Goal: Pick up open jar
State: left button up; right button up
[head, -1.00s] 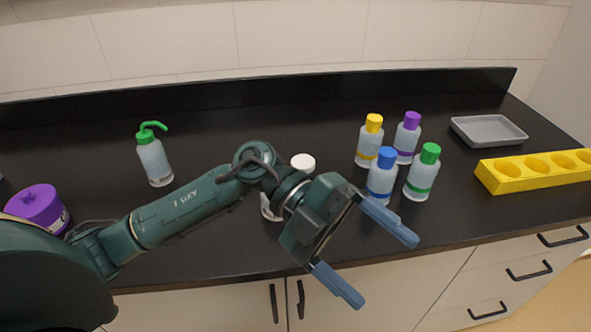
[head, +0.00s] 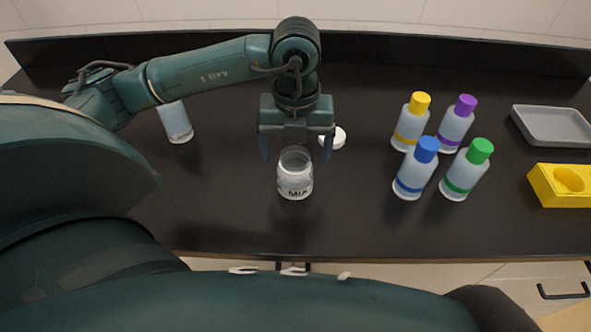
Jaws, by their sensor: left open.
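The open jar (head: 295,179) is clear with dark lettering on its front and stands upright on the black counter without a lid. A round white lid (head: 338,138) lies on the counter behind it to the right, partly hidden by a finger. My left gripper (head: 296,155) points down over the jar, its two blue fingers spread wide, one on each side of the jar's mouth in the picture. I cannot tell how far above the jar the fingertips are. The right gripper is not in view.
Several capped bottles stand to the right, with yellow, purple, blue (head: 416,168) and green (head: 467,169) caps. A grey tray (head: 556,127) and a yellow rack (head: 550,187) are at the far right. A wash bottle (head: 177,124) stands left, partly behind my arm.

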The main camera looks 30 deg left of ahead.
pick_arm(q)
notch_tip(320, 180, down, 6)
jog(key=shift+r+p, duration=0.15)
jog(key=shift+p, duration=0.5)
jog(key=c, duration=1.2)
jog(key=shift+o, duration=0.2)
jog(key=shift+r, duration=0.15)
